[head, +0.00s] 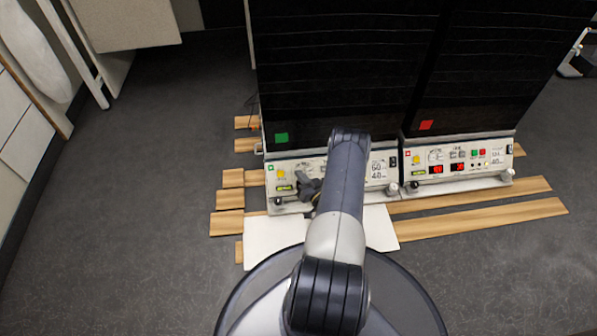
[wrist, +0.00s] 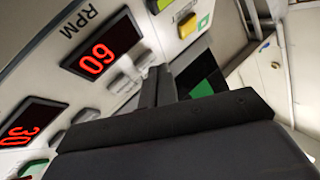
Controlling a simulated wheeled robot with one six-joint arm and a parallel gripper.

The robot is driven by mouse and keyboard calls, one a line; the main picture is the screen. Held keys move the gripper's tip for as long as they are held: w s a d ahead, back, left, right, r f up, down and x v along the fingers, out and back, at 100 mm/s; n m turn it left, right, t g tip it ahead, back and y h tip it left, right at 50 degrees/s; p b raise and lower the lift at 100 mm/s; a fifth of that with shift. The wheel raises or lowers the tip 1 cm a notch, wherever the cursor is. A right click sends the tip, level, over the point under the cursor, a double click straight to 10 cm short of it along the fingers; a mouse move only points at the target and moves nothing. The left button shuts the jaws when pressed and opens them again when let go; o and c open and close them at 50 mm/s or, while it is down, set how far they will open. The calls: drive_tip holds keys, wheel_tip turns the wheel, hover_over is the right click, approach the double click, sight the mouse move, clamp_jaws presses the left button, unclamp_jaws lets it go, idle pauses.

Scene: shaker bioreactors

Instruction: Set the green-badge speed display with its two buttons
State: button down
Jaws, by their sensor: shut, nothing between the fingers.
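The green badge (head: 281,137) is on the left bioreactor's dark front, above its pale control panel (head: 281,170). In the wrist view the badge is a green patch (wrist: 203,89) beyond the fingers. The red-lit speed display (wrist: 103,52), marked RPM, appears to read 60, in a tilted view. Two pale grey buttons, one (wrist: 119,83) and another (wrist: 144,60), sit along its lower side. My gripper (wrist: 160,78) is shut and empty, close to the panel beside these buttons; contact cannot be told. In the head view my arm hides much of the panel and its displays.
A second red display (wrist: 20,124) appears to read 30. A similar bioreactor with a red badge (head: 426,125) and its own panel (head: 459,157) stands at right. Wooden strips (head: 480,221) lie on the floor under both. The grey floor at left is clear.

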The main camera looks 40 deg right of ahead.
drive_tip(key=shift+s+a+r, duration=0.2)
drive_tip(key=shift+s+r, duration=0.15)
drive_tip(key=s+a+r+p, duration=0.1)
drive_tip(key=p, duration=0.1)
drive_tip(key=s+a+r+p, duration=0.1)
drive_tip(key=s+r, duration=0.1)
drive_tip(key=shift+s+r+p, duration=0.1)
drive_tip(key=shift+r+p, duration=0.05)
drive_tip(key=shift+p, duration=0.2)
idle(0.6)
drive_tip(key=f+b, duration=0.1)
drive_tip(key=b, duration=0.1)
drive_tip(key=w+d+f+b, duration=0.1)
drive_tip(key=b, duration=0.1)
drive_tip(key=shift+w, duration=0.2)
drive_tip(key=shift+r+b, duration=0.1)
drive_tip(key=shift+b, duration=0.35)
